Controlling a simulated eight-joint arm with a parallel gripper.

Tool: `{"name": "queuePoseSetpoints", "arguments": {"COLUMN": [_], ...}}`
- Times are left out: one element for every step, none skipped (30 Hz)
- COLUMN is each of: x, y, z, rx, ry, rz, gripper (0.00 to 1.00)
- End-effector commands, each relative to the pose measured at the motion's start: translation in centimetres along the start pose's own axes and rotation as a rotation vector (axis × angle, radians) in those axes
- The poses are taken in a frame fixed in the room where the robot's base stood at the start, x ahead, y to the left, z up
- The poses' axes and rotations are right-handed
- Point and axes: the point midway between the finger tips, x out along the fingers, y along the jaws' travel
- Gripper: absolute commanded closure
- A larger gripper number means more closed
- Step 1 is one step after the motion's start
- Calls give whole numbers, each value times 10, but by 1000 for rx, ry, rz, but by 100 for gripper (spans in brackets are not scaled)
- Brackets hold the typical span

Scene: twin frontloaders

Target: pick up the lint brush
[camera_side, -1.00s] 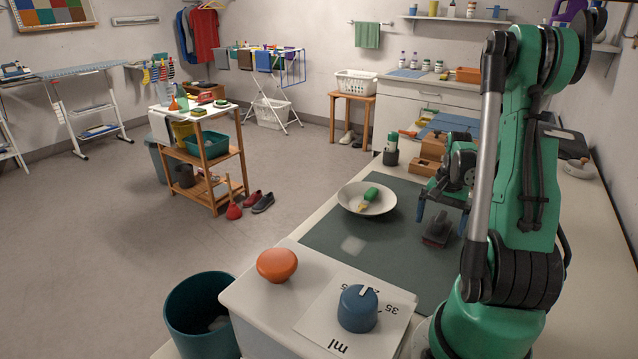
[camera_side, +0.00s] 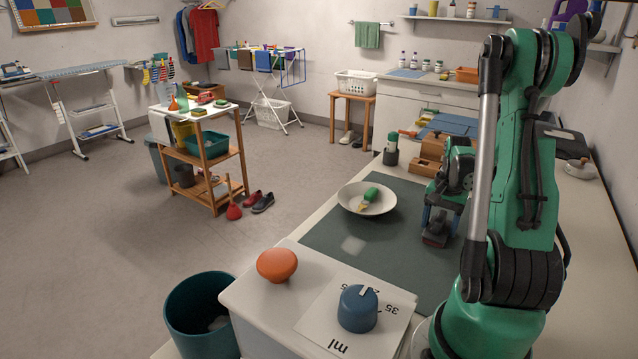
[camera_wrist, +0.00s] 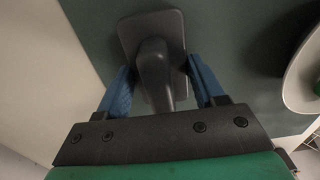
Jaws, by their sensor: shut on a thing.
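The lint brush (camera_side: 434,240) is on the dark green mat, close in front of my arm. In the wrist view the lint brush (camera_wrist: 153,35) shows as a dark grey rounded pad with a raised handle. My gripper (camera_side: 441,215) is lowered over it from above. In the wrist view the blue fingers of my gripper (camera_wrist: 160,88) stand on either side of the handle and are shut on it. The side view does not show clearly whether the brush is clear of the mat. Its underside is hidden.
The mat between bowl and box is clear.

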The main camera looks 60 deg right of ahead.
Motion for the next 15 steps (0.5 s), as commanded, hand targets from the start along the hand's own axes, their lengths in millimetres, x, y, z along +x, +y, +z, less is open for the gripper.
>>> {"name": "queuePoseSetpoints", "arguments": {"x": [-1, -2, -4, -6, -8, -11, -15, -18, -25, -30, -37, -47, -55, -63, -74], "y": [0, 0, 0, 0, 0, 0, 0, 0, 0, 0, 0, 0, 0, 0, 0], "z": [0, 0, 0, 0, 0, 0, 0, 0, 0, 1, 0, 0, 1, 1, 0], "rx": [0, 0, 0, 0, 0, 0, 0, 0, 0, 0, 0, 0, 0, 0, 0], "ry": [0, 0, 0, 0, 0, 0, 0, 0, 0, 0, 0, 0, 0, 0, 0], "rz": [0, 0, 0, 0, 0, 0, 0, 0, 0, 0, 0, 0, 0, 0, 0], "gripper": [99, 99, 99, 99, 99, 99, 99, 99, 99, 99, 99, 99, 99, 99, 99]}}
